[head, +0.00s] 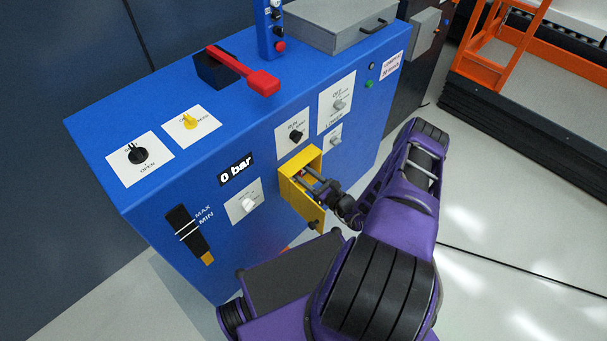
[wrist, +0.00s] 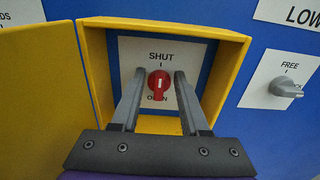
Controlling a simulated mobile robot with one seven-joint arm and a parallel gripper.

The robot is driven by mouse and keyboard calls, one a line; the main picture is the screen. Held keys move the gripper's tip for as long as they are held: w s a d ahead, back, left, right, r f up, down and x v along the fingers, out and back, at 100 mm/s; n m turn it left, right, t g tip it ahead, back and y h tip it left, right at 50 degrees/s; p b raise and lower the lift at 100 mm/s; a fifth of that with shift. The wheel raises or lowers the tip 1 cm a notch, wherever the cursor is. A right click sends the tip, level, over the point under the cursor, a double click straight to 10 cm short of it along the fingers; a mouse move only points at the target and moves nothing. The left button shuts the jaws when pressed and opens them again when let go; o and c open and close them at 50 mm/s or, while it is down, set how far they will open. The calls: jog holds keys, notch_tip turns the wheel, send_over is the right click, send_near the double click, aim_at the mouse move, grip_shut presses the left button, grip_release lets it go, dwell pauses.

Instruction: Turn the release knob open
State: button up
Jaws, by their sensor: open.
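The release knob (wrist: 159,84) is red with a white mark and sits on a white plate (wrist: 133,51) marked SHUT above and OPEN below. Its white mark stands upright, toward SHUT. The plate is inside a yellow box (wrist: 92,55), also seen in the head view (head: 302,162), whose door (wrist: 42,95) is swung open to the left. My gripper (wrist: 156,76) is open, with one finger on each side of the knob. A gap shows between each finger and the knob; I cannot tell how deep the fingertips reach. In the head view my gripper (head: 309,176) reaches into the box and hides the knob.
The box walls stand close around my fingers. A grey knob marked FREE (wrist: 287,88) is to the right. The blue cabinet (head: 230,210) carries other knobs, a red lever (head: 250,76) and a display reading 0 bar (head: 236,169). Open floor lies to the right.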

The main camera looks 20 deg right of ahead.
jog(key=shift+c, duration=0.3)
grip_shut()
